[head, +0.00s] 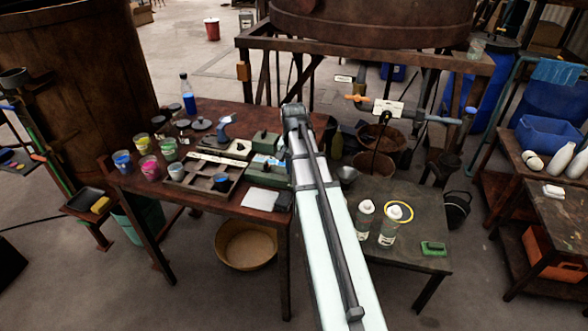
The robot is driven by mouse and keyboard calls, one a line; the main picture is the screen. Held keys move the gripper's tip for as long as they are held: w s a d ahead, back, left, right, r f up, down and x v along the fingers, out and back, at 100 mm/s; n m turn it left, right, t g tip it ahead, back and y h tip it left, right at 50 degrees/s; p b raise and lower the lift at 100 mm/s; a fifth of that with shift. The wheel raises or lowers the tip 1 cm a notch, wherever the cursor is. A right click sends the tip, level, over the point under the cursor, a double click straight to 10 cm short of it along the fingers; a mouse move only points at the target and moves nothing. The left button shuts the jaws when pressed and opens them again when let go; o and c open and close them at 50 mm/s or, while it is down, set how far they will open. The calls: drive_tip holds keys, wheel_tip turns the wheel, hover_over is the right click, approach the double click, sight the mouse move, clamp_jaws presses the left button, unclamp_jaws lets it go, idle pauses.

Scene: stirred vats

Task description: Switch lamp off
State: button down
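No lamp can be made out for certain. A small item with a pale blue, lamp-like head (226,120) stands at the back of the wooden table; whether it is lit cannot be told. Green boxes with small fittings on top stand to its right: one box (264,142) behind and another (262,178) in front, partly beside my arm. Which of these, if any, carries a lamp switch is too small to tell. My arm crosses the middle of the picture from the bottom, up to the table's right end. My gripper's fingers cannot be made out.
The wooden table (150,190) holds paint jars, a blue bottle (187,94), a compartment tray (204,183) and a white sheet (261,199). A large vat (372,22) stands on a frame behind.

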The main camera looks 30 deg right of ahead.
idle(0.3)
drive_tip(key=c, duration=0.9)
unclamp_jaws()
wheel_tip(320, 180, up, 14)
drive_tip(key=shift+s+a+f, duration=0.1)
drive_tip(key=shift+a, duration=0.05)
idle(0.3)
